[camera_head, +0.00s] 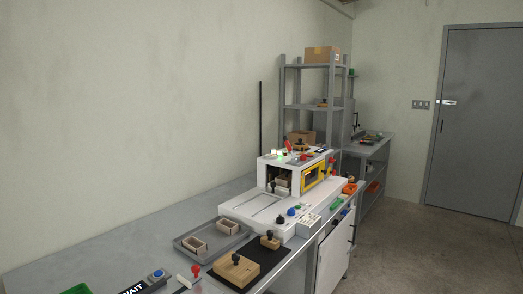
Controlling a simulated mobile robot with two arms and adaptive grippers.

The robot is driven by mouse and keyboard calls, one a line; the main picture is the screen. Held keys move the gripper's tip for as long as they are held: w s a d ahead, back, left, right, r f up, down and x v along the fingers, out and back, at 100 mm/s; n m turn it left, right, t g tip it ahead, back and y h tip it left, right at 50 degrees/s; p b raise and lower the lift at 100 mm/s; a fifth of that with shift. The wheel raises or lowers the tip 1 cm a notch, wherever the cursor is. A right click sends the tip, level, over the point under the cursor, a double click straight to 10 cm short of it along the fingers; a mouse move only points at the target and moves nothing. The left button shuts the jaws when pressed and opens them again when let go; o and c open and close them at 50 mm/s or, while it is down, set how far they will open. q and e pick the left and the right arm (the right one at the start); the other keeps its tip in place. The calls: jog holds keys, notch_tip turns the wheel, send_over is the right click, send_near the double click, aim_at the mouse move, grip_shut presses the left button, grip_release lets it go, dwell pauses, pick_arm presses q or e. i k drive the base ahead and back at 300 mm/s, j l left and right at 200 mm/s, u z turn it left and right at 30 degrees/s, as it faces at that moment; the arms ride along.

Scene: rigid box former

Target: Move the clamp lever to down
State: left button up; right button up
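The box former (285,195) is a white machine on the bench in the middle of the view. A small red lever-like part (289,146) stands on its top; I cannot tell whether it is the clamp lever. A red ball knob on a white mount (195,270) is nearer, at the bench's front. Black knobs show at the machine's opening (273,185) and on its deck. The parts are too small to read a lever position. Neither of my grippers is in view.
A grey tray (180,241) holds two small open boxes. A black mat (265,262) bears wooden blocks with black knobs. A grey shelf rack (283,95) stands behind the machine, a second bench (374,147) beyond it. The floor at right (430,250) is clear before a grey door (480,120).

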aim_at(287, 143)
jog(key=i+l+u, duration=0.15)
jog(key=u, duration=0.3)
jog(key=i+l+u, duration=0.1)
jog(key=u, duration=0.35)
jog(key=l+u, duration=0.3)
jog(key=u, duration=0.15)
jog(key=i+l+u, duration=0.1)
jog(key=l+u, duration=0.2)
jog(key=l, duration=0.7)
jog(key=l+u, duration=0.35)
jog(key=l, duration=0.7)
jog(key=k+l+u, duration=0.1)
jog(key=l+u, duration=0.2)
jog(key=l, duration=0.75)
